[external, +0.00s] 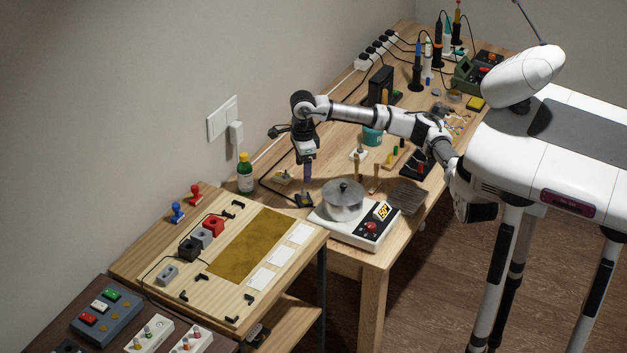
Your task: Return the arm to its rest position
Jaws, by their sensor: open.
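My arm stretches left from my white body over the wooden workbench (336,258). My gripper (308,172) hangs at its end, pointing down above the left part of the bench. It is open. A small purple-blue piece shows just under it; I cannot tell whether it is a fingertip or a separate thing. Below it a small dark block with a yellowish top (304,200) sits on the bench. My gripper is behind and left of the round metal pot (343,200), which stands on a white heating unit (367,240) with a lit display.
A yellow-green bottle (245,172) stands left of my gripper. A teal cup (373,136), a black box (381,84) and upright tools (417,68) stand farther back. The wall is close behind.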

